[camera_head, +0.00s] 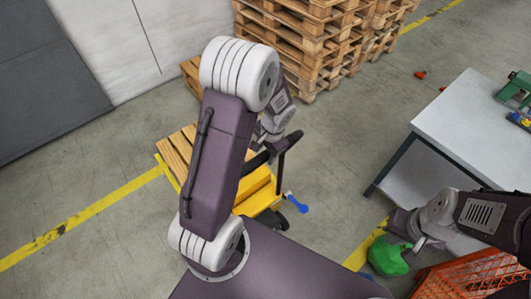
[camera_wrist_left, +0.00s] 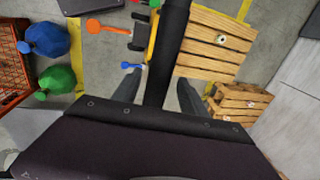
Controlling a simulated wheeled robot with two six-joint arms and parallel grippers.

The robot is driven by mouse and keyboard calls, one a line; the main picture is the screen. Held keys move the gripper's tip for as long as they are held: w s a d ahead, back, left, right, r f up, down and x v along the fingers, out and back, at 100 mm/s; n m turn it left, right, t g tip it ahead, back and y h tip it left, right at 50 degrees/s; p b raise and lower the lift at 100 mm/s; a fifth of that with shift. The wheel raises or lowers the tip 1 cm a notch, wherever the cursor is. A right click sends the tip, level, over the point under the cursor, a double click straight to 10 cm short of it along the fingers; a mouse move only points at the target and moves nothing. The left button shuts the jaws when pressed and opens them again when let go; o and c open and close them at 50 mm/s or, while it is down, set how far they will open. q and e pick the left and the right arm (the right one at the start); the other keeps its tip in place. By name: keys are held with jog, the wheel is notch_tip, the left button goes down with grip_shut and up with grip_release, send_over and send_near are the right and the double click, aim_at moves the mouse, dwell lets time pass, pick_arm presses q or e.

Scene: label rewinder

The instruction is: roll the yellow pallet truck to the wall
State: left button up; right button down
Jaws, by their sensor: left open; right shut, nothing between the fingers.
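The yellow pallet truck (camera_head: 262,197) stands on the floor beyond my base, partly hidden by my left arm. It carries a wooden pallet (camera_head: 180,147), whose slats also show in the left wrist view (camera_wrist_left: 205,45). Its black handle (camera_head: 281,165) rises at the near end. In the left wrist view a black bar (camera_wrist_left: 170,45), seemingly this handle, runs between the fingers of my left gripper (camera_wrist_left: 158,92). That gripper is open around it; contact cannot be told. My right gripper (camera_head: 403,238) is shut and empty at the lower right, above a green bag.
A pallet stack (camera_head: 310,45) stands at the back, near the white wall (camera_head: 130,40). A grey table (camera_head: 470,125) is at right, an orange crate (camera_head: 470,275) and the green bag (camera_head: 388,260) below it. A blue object (camera_head: 296,203) lies beside the truck. Floor at left is clear.

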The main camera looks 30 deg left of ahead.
pick_arm(q)
jog(key=shift+a+f, duration=0.1)
jog(key=shift+f, duration=0.55)
jog(key=shift+s, duration=0.1)
jog(key=shift+c, duration=0.9)
grip_shut()
